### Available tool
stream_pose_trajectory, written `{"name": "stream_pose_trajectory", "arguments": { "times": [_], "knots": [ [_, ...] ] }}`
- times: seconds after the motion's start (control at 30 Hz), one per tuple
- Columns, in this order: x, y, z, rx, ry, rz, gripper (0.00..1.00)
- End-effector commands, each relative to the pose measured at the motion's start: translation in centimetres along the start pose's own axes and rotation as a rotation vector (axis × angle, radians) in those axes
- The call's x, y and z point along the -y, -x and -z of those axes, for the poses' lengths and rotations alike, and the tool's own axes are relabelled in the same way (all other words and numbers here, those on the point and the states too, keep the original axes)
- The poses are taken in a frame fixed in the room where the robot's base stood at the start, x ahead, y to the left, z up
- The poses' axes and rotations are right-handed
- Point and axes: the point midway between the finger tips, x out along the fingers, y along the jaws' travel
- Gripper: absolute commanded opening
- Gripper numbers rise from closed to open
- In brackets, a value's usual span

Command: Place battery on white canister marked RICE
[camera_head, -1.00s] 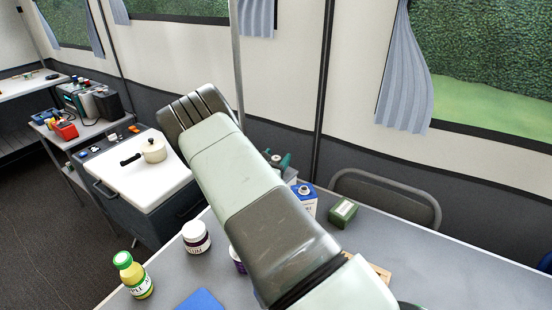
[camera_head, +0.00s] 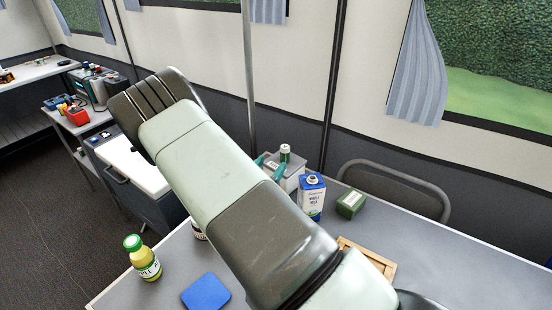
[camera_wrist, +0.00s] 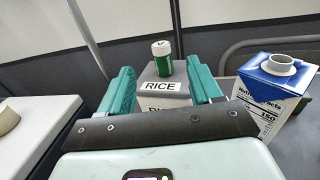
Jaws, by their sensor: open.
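The battery (camera_wrist: 163,62) is a small green cylinder with a pale top bearing a dark mark. It stands upright on the lid of the whitish canister (camera_wrist: 149,72) marked RICE in the wrist view. In the head view, the battery (camera_head: 285,152) shows above the canister (camera_head: 293,183), partly behind my arm. My gripper (camera_wrist: 162,76) is open, with one teal finger on each side of the battery and visible gaps between. In the head view only the teal fingers (camera_head: 267,166) show beside the canister top. The canister's lower part is hidden by my gripper.
A blue-and-white milk carton (camera_head: 311,198) stands close right of the canister, with a green box (camera_head: 351,203) beyond it. A wooden tray (camera_head: 378,262), a blue mat (camera_head: 206,291) and a yellow juice bottle (camera_head: 143,258) are on the grey table. A chair (camera_head: 440,195) stands behind.

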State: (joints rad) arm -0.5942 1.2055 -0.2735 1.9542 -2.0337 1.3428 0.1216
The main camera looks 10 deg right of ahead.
Motion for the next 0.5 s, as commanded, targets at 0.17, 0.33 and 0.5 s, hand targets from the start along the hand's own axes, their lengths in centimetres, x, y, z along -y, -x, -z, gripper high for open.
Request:
{"name": "stream_pose_trajectory", "arguments": {
  "times": [0.17, 0.33, 0.5],
  "knots": [
    [0.8, 0.4, -1.8, 0.002, -0.045, 0.058, 0.64],
    [5.4, -0.3, -8.6, -0.012, -0.248, 0.322, 0.64],
    [12.0, 1.5, -15.4, -0.071, -0.546, 0.655, 0.64]
  ]
}}
